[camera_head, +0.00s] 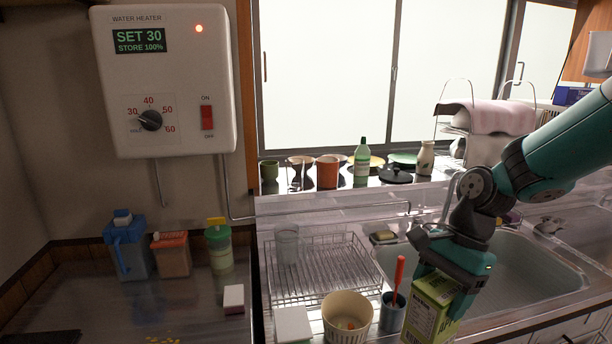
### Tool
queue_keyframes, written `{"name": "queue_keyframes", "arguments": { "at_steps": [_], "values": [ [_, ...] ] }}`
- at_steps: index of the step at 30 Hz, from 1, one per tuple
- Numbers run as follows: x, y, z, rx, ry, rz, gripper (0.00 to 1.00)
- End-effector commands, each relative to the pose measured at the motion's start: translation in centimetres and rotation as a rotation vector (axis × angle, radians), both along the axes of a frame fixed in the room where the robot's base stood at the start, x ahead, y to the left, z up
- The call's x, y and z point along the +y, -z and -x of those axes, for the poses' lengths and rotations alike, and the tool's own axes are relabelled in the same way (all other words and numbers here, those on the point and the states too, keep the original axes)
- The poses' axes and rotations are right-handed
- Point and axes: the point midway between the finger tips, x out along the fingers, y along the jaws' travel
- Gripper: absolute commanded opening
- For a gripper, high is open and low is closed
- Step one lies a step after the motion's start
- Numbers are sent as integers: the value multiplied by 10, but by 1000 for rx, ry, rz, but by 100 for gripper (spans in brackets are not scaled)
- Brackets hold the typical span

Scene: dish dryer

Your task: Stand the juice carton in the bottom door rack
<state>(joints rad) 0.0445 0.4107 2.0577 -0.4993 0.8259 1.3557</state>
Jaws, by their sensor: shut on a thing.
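A green carton (430,312) with pale panels and dark lettering, which looks like the juice carton, hangs below my gripper (447,280). My gripper is teal and dark grey, shut on the upper part of the carton. The carton is roughly upright and slightly tilted, in front of the sink at the lower right. Its lower end is close to the picture's bottom edge, so I cannot tell whether it touches anything. No door rack or fridge is in view.
Beside the carton stand a grey cup (392,313) with a red-handled tool and a cream bowl (347,309). A wire dish rack (325,272) and the sink (530,265) lie behind. A blue jug (128,248) and other containers stand on the left counter.

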Motion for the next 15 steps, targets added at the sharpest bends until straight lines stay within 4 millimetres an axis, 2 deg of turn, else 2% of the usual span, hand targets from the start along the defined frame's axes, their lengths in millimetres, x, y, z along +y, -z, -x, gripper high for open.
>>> {"name": "queue_keyframes", "arguments": {
  "at_steps": [1,5,8,12,15],
  "values": [
    [-3,16,-3,5,-41,1,0],
    [-14,59,-9,7,-194,0,0],
    [-26,103,-12,10,-357,1,0],
    [-44,163,-11,10,-602,1,0],
    [-55,198,-6,9,-759,-1,0]
  ]
}}
